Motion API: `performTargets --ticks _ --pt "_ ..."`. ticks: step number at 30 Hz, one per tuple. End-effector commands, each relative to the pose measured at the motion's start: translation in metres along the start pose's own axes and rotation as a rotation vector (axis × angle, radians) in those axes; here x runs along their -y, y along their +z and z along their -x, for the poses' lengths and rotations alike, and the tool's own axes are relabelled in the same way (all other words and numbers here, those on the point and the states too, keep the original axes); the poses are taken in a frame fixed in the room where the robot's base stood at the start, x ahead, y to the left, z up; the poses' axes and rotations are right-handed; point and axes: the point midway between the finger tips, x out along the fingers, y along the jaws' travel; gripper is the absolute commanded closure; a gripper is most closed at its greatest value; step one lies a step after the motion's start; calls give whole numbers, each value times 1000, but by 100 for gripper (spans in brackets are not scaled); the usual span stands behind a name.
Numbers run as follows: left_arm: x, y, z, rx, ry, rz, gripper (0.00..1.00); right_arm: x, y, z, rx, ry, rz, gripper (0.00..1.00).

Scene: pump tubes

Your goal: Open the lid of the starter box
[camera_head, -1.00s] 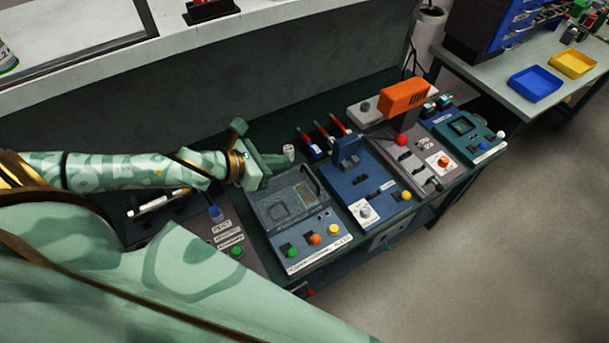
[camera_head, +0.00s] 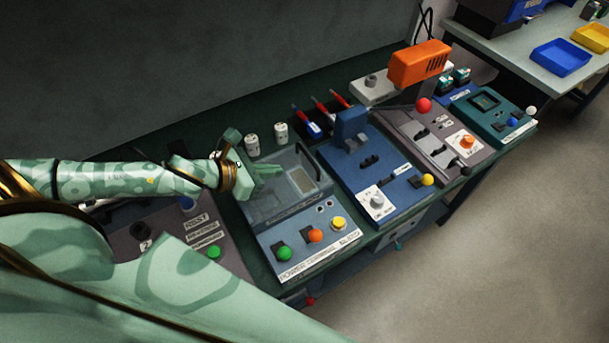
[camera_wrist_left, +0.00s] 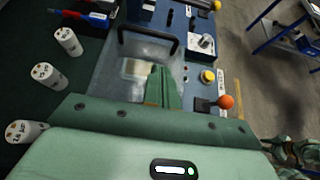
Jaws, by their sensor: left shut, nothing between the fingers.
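The starter box (camera_head: 262,212) is the blue-grey panel box with a see-through lid (camera_head: 284,200) and a dark bar handle (camera_head: 318,163) at its right side. The lid appears down; a pale rectangle shows beneath it. In the left wrist view the lid (camera_wrist_left: 112,82) and handle (camera_wrist_left: 150,33) lie beyond my fingers. My left gripper (camera_head: 268,171) is shut and empty, its fingers over the left back part of the lid. The fingertips also show in the left wrist view (camera_wrist_left: 161,78), short of the handle. I cannot tell whether they touch the lid.
White cylinders (camera_head: 281,133) stand behind the box. Floor (camera_head: 470,265) in front of the bench is clear.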

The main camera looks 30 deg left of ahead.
Motion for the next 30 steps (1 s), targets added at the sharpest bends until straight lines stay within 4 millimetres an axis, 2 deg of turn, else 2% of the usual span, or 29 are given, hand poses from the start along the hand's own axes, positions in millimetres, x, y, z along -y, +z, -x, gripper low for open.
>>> performTargets --ticks 5,12,18,23,30 --pt "0 2 -19 4 1 1 100 5 0 -3 0 -6 -3 64" --pt "0 1 -64 3 1 1 100 5 3 -10 5 -7 -3 64" --pt "0 1 -90 1 0 -1 100 3 5 -14 8 -5 -1 64" --pt "0 1 -98 0 -1 -2 100 2 6 -16 9 -3 0 64" --pt "0 1 -98 0 -1 -2 100 0 6 -15 10 -1 1 64"
